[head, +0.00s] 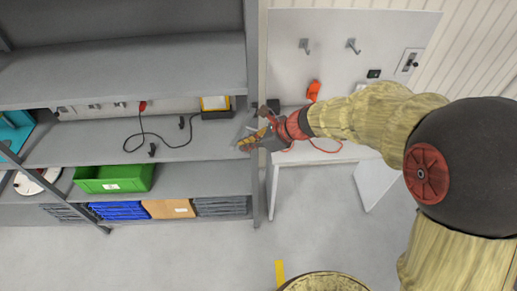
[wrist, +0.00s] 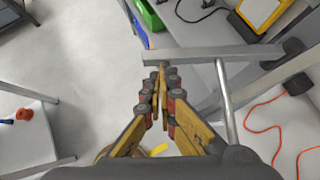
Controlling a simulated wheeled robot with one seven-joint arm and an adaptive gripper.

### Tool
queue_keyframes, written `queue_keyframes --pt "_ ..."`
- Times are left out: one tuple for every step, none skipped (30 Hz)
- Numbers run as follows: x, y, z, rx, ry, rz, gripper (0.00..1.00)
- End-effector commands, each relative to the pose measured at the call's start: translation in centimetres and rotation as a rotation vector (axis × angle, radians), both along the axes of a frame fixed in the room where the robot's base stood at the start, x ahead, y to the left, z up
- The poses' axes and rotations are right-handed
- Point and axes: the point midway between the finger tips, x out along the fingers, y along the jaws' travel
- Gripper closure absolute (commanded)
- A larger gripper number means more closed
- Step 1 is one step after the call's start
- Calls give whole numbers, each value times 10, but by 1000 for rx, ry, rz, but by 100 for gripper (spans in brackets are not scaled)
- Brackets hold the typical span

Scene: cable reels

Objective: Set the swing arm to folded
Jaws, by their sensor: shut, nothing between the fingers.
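The swing arm appears to be the grey bar (wrist: 215,53) in the wrist view. It runs across the picture from a black joint (wrist: 293,50) at the right to a free end just beyond my fingertips. A thin grey rod (wrist: 226,100) joins it and runs toward the camera, right of my fingers. My gripper (wrist: 162,72) is shut and empty, its tips close to the bar's free end; I cannot tell whether they touch. In the head view my gripper (head: 243,146) is beside the shelf's right upright, and my gripper and wrist hide most of the bar.
A white table (head: 330,153) with an orange cord (wrist: 273,112) stands right of the upright (head: 251,60). Floor in front is clear.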

Motion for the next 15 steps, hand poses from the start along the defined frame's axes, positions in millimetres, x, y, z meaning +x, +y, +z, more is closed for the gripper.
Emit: queue_keyframes --pt "-1 11 -1 0 -1 -39 100" --pt "1 15 -1 0 -1 -67 100" --pt "3 22 -1 -1 -2 -105 100" --pt "4 27 -1 -1 -2 -134 100" --pt "6 32 -1 0 -2 -162 100" --pt "8 38 -1 1 -1 -200 100" --pt "10 44 -1 0 -1 -227 100" --pt "12 48 -1 0 -1 -257 100" --pt "15 54 -1 0 0 -296 100" --pt "18 59 -1 0 -1 -322 100" --pt "20 64 0 0 0 -352 100" --pt "24 70 0 1 0 -390 100" --pt "26 74 0 0 0 -417 100" --pt "29 79 0 1 1 -447 100" --pt "34 84 0 0 -1 -484 100"
